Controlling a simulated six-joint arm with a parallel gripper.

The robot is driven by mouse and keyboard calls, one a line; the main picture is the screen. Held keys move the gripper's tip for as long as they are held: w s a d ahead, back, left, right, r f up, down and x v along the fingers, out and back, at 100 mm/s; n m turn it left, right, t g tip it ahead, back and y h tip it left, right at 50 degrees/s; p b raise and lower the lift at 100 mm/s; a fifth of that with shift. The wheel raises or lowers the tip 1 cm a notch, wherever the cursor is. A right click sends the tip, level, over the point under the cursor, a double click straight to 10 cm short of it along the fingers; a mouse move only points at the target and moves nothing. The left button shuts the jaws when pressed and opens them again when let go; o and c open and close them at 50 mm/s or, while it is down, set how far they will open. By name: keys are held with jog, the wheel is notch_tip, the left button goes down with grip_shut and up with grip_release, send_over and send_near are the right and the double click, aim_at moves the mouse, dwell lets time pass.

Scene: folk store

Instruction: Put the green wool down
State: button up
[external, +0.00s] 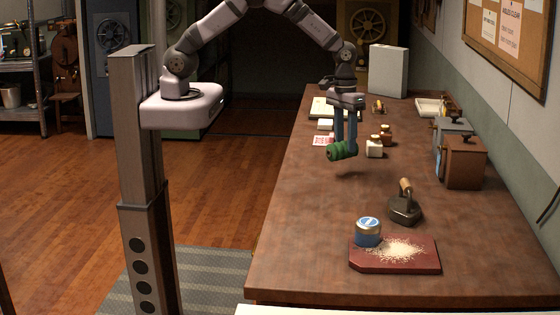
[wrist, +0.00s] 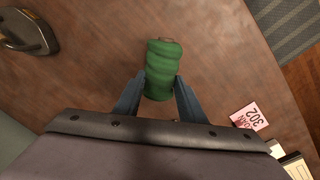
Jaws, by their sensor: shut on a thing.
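The green wool (external: 342,151) is a wound green roll held in my gripper (external: 345,145) above the long brown table. A shadow on the table below it shows it is off the surface. In the wrist view the green wool (wrist: 163,72) sits between the two blue-grey fingers of my gripper (wrist: 160,88), with a pale brownish core end showing at its top. The fingers are shut on its sides.
The table (external: 300,220) is bare below and left of the wool. Small jars (external: 375,148) stand just right of it. An iron (external: 404,205), a blue tin (external: 368,232) and a red board (external: 395,262) with pale grains lie nearer. Boxes (external: 464,162) line the right wall.

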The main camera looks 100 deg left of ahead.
aim_at(345, 143)
jog(key=shift+r+b, duration=0.6)
jog(key=shift+r, duration=1.85)
